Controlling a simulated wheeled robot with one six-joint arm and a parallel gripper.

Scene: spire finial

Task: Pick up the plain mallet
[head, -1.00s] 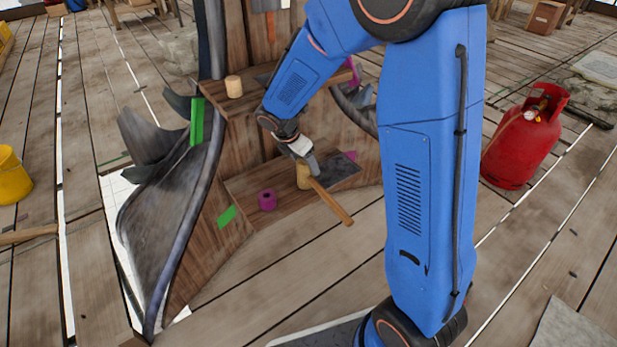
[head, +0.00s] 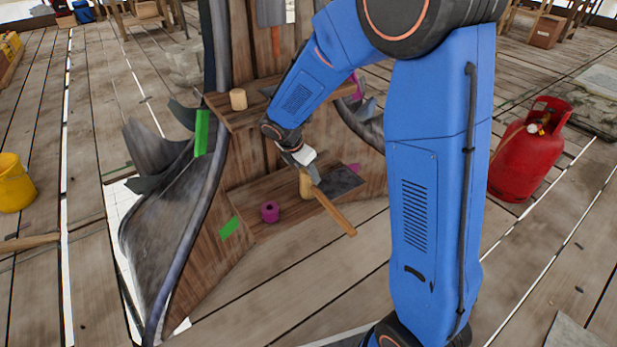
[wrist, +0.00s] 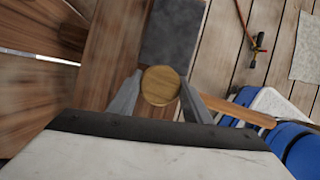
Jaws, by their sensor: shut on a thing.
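The plain mallet has a pale wooden head (head: 306,185) and a long brown handle (head: 334,213) that slants down to the lower right, past the front edge of the lower shelf (head: 245,203). My gripper (head: 312,173) reaches down from above and is shut on the mallet's head. In the wrist view the round end of the head (wrist: 161,86) sits between the two fingers of my gripper (wrist: 160,97), and the handle (wrist: 245,113) runs off to the right behind one finger. I cannot tell whether the head touches the shelf.
A magenta spool-like piece (head: 270,212) stands left of the mallet on the lower shelf. A dark grey slab (head: 341,180) lies at right. A pale wooden cylinder (head: 238,99) stands on the upper shelf, close to my arm. A red gas bottle (head: 527,150) stands on the floor at right.

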